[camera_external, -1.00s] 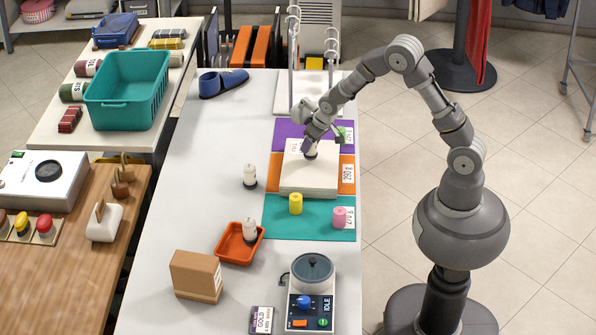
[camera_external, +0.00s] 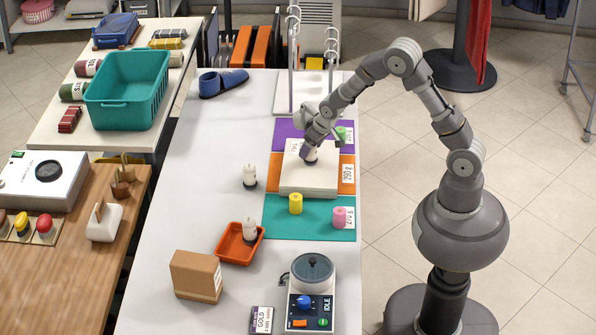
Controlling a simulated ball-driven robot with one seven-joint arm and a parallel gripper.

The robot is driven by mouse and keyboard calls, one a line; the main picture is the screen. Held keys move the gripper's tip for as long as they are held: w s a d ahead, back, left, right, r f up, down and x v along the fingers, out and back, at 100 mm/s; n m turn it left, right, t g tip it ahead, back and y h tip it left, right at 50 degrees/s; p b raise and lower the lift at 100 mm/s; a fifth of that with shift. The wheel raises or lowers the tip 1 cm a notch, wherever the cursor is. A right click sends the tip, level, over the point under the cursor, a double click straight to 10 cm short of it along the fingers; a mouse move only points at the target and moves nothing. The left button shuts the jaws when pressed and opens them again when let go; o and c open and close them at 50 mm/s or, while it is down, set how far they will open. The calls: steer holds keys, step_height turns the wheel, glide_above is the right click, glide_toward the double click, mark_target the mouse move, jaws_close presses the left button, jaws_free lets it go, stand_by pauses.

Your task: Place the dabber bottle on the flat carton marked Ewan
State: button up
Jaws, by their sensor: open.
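A dabber bottle (camera_external: 310,157), white with a dark base, stands on the flat carton (camera_external: 308,182) near its far edge and appears upright. The carton is pale and lies across the orange mat; part of a label shows at its far left, too small to read. My gripper (camera_external: 313,146) is open around or just above this bottle and hides its upper part. I cannot tell whether the fingers touch it. Two similar white bottles stand nearby: one on the bare table (camera_external: 249,175) and one in the orange tray (camera_external: 249,229).
A yellow spool (camera_external: 295,203) and a pink spool (camera_external: 339,216) stand on the teal mat (camera_external: 275,222). A green spool (camera_external: 346,134) stands on the purple mat (camera_external: 286,130). A white rack (camera_external: 281,95) rises behind. The table left of the mats is mostly clear.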

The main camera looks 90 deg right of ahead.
steer(key=p+v, duration=0.3)
steer(key=v, duration=0.8)
steer(key=shift+s+r+p, duration=0.15)
steer(key=shift+r+p, duration=0.1)
steer(key=shift+p, duration=0.05)
steer(key=shift+a, duration=0.1)
